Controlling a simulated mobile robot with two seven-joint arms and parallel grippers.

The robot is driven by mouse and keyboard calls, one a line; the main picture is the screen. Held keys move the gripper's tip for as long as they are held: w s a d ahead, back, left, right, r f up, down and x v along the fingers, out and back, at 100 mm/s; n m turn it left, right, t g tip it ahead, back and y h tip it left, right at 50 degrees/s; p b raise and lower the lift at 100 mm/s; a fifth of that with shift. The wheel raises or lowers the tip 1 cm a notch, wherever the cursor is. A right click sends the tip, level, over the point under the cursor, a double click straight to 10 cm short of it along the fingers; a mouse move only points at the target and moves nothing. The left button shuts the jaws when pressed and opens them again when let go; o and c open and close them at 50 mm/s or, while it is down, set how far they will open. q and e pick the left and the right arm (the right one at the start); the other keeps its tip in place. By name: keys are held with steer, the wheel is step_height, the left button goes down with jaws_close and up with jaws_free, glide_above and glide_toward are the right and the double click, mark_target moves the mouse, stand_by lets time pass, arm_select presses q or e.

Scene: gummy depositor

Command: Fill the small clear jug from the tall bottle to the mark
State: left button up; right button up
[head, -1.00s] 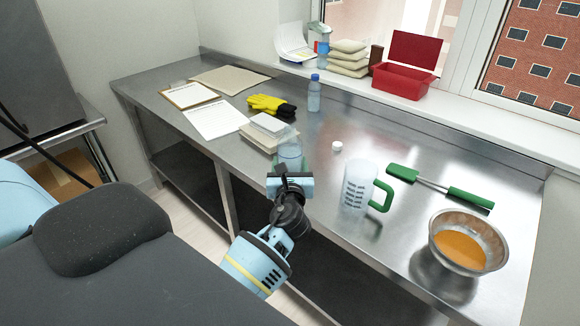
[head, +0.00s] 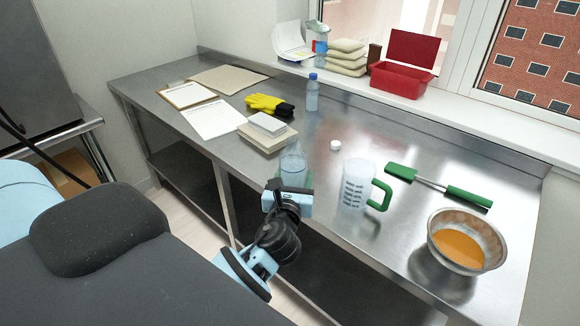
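A small clear jug (head: 354,187) with a green handle and dark printed lines stands upright on the steel table. A clear bluish, bottle-like container (head: 293,163) stands upright left of it near the front edge, with no cap visible. My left gripper (head: 288,190) is at the lower part of this container, on its near side. The gripper hides the container's base, and its fingertips are hidden, so I cannot tell whether it grips. Another clear bottle (head: 313,95), with a blue cap, stands further back. My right gripper is not in view.
A white cap (head: 335,145) lies behind the jug. A green spatula (head: 436,185) and a metal bowl of orange liquid (head: 465,242) are to the right. Cream blocks (head: 266,134), yellow-black gloves (head: 268,104) and papers (head: 214,119) lie left. The table's front edge (head: 385,280) is near my arm.

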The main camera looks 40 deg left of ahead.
arm_select(q)
steer(key=s+d+m+t+h, duration=0.1)
steer(key=s+d+m+h, duration=0.4)
steer(key=s+d, duration=0.7)
steer(key=h, duration=0.2)
steer(key=shift+r+t+h, duration=0.3)
steer(key=shift+t+h, duration=0.1)
steer(key=shift+d, duration=0.15)
